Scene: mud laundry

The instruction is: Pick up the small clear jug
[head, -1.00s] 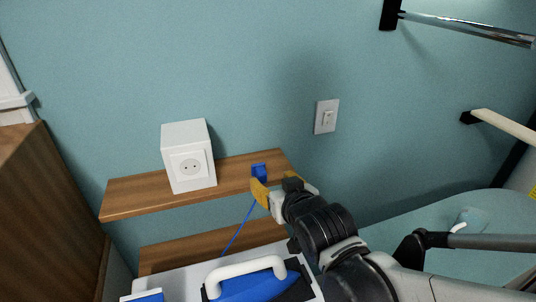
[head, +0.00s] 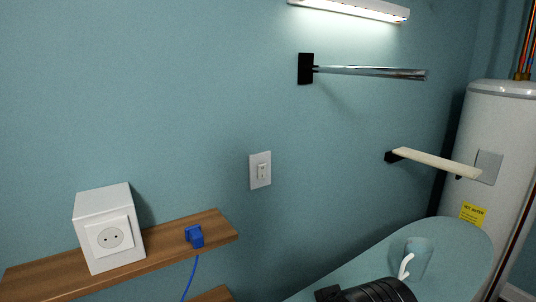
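The small clear jug (head: 420,256) stands at the right in the head view, on a teal surface with a rounded end (head: 462,240).
A wooden shelf (head: 168,242) at the left holds a white socket box (head: 108,235) and a blue plug (head: 194,236) with a cord. A pale bar (head: 435,162) and a chrome rod (head: 370,72) stick out from the wall. A white water heater (head: 495,140) stands at the right.

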